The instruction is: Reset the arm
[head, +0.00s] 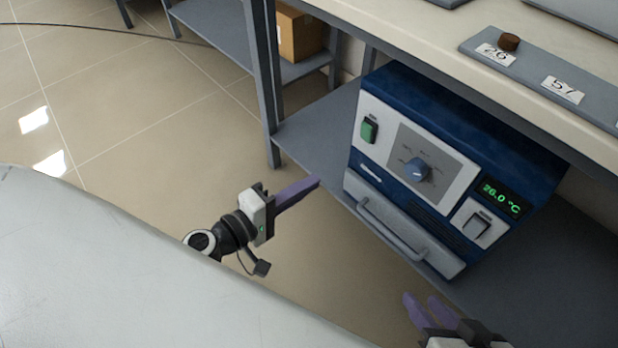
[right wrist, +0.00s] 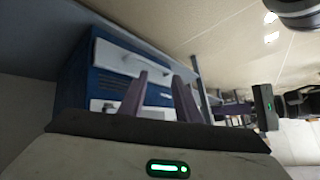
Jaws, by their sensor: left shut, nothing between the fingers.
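My left gripper (head: 312,183) points right in the head view, its purple fingers together and empty, in the air left of the blue furnace (head: 455,85). My right gripper (head: 422,299) is low in the head view, in front of the furnace, partly cut off by the bottom edge. In the right wrist view its two purple fingers (right wrist: 160,78) stand apart with nothing seen between them. The furnace also shows behind them in that view (right wrist: 75,75). Its front door with the grey handle (head: 395,230) looks shut.
The furnace stands on a grey lower shelf (head: 315,135) under a pale worktop (head: 430,50). A labelled grey tray (head: 535,75) with a small brown piece (head: 508,42) lies on top. A cardboard box (head: 300,35) sits further back.

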